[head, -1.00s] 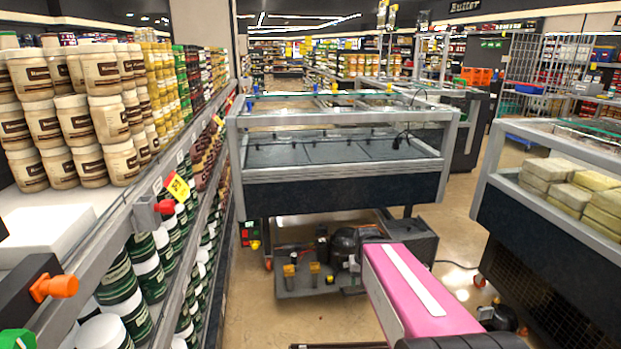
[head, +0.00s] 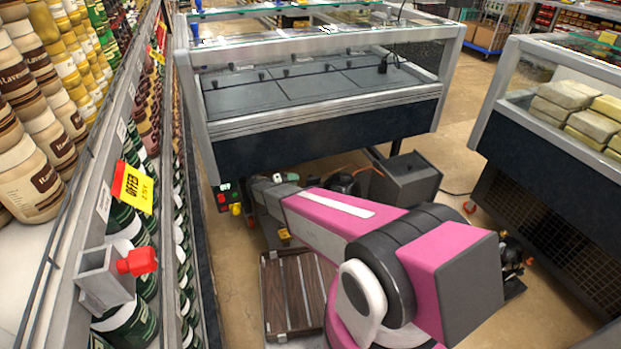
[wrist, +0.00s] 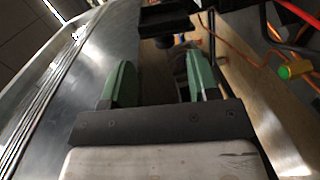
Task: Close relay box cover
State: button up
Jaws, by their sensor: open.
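My gripper (wrist: 160,85) shows two green fingers held apart, with nothing gripped between them. A small black part (wrist: 166,14) with a rounded piece below it lies just beyond the fingertips. I cannot tell whether it is the relay box or its cover. In the head view my arm reaches low under the front of the freezer case, and the fingers are not clear there. The arm hides much of the unit. I cannot clearly identify the relay box cover.
The freezer case (head: 315,135) overhangs the unit. A small box with red and green buttons (head: 224,199) hangs at its left leg. A slatted crate (head: 272,300) lies on the floor. Shelves stand close at left. Orange cables (wrist: 243,52) run at right in the wrist view.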

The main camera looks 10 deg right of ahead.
aim_at(311, 177)
jog(key=shift+t+h, duration=0.4)
jog(key=shift+t, duration=0.1)
jog(key=w+d, duration=0.1)
jog(key=d, duration=0.2)
jog(key=w+d, duration=0.1)
jog(key=d, duration=0.1)
jog(key=w+d+f, duration=0.1)
jog(key=d, duration=0.2)
jog(key=shift+w+d, duration=0.15)
jog(key=shift+d, duration=0.2)
jog(key=c, duration=0.9)
